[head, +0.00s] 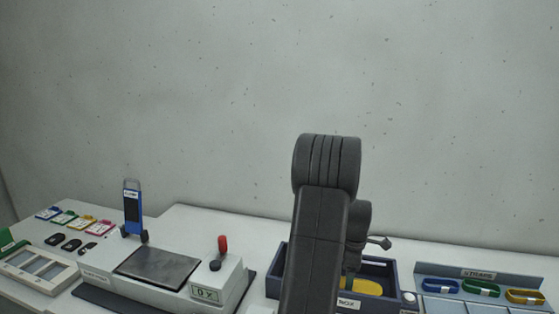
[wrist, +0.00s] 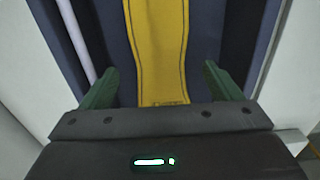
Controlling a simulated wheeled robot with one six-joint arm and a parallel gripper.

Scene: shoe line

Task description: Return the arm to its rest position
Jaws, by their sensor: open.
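My gripper (wrist: 160,90) shows in the wrist view with its two green fingers spread apart and nothing between the tips. Beyond and below the fingers, a yellow strap-like piece (wrist: 158,40) with dark stitching lies in a dark blue tray (wrist: 105,40). In the head view my arm rises in the middle and hides part of the bench. The dark blue tray (head: 273,284) also shows behind my arm, with the yellow piece (head: 367,287) partly visible in it.
A white machine (head: 110,275) with a dark plate (head: 157,267), red lever (head: 223,245) and display stands left of my arm. A blue trolley-shaped item (head: 132,212) stands behind it. A strap rack (head: 480,275) holds coloured straps at right. Coloured cards (head: 65,217) lie far left.

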